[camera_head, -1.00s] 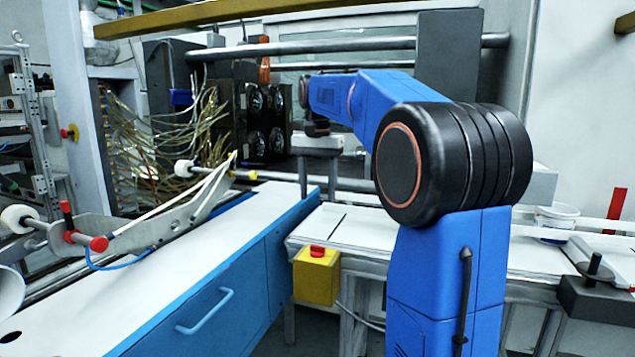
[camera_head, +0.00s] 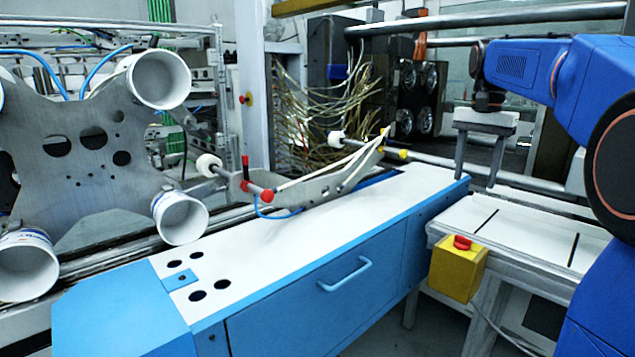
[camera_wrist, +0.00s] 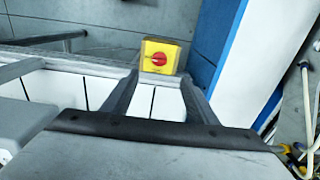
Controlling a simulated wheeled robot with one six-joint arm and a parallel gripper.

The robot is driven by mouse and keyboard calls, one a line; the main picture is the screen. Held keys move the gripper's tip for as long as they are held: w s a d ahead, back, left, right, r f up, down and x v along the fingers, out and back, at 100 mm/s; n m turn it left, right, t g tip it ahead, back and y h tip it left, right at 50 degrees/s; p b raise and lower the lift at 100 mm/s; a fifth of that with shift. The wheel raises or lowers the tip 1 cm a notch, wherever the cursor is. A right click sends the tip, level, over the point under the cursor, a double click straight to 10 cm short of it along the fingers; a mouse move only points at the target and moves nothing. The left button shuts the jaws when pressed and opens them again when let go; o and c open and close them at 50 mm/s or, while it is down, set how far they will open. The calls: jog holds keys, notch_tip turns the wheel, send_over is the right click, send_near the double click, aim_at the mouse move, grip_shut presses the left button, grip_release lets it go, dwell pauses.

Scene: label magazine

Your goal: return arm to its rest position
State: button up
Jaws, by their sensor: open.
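My gripper (camera_head: 477,168) hangs from my blue arm at the right of the head view. Its two fingers point down, spread apart with nothing between them, above the far end of the white conveyor table (camera_head: 520,238). In the wrist view my gripper (camera_wrist: 168,75) shows its two fingers apart, with the white table surface (camera_wrist: 168,102) visible between them. No object is held.
A yellow box with a red button (camera_head: 458,268) is fixed at the table's near corner; it also shows in the wrist view (camera_wrist: 159,57). A blue cabinet (camera_head: 330,290) with a white top stands left of it. A metal plate with white cups (camera_head: 180,217) is at the left.

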jog(key=s+a+f+n+t, duration=0.1)
jog(key=s+a+f+n, duration=0.1)
jog(key=s+a+f, duration=0.4)
jog(key=s+a+f+n+t, duration=0.1)
jog(key=s+a+f+n, duration=0.15)
jog(key=s, duration=0.55)
jog(key=s+a+f+n+t, duration=0.1)
jog(key=s+a+f+n, duration=0.1)
jog(key=s+f, duration=0.5)
jog(key=s+a+f+n+t, duration=0.1)
jog(key=s+a+f+n, duration=0.2)
jog(key=s+f, duration=0.5)
notch_tip(320, 180, down, 2)
jog(key=shift+s+a+f+n+t, duration=0.15)
jog(key=shift+a+n+t, duration=0.2)
jog(key=shift+a, duration=0.25)
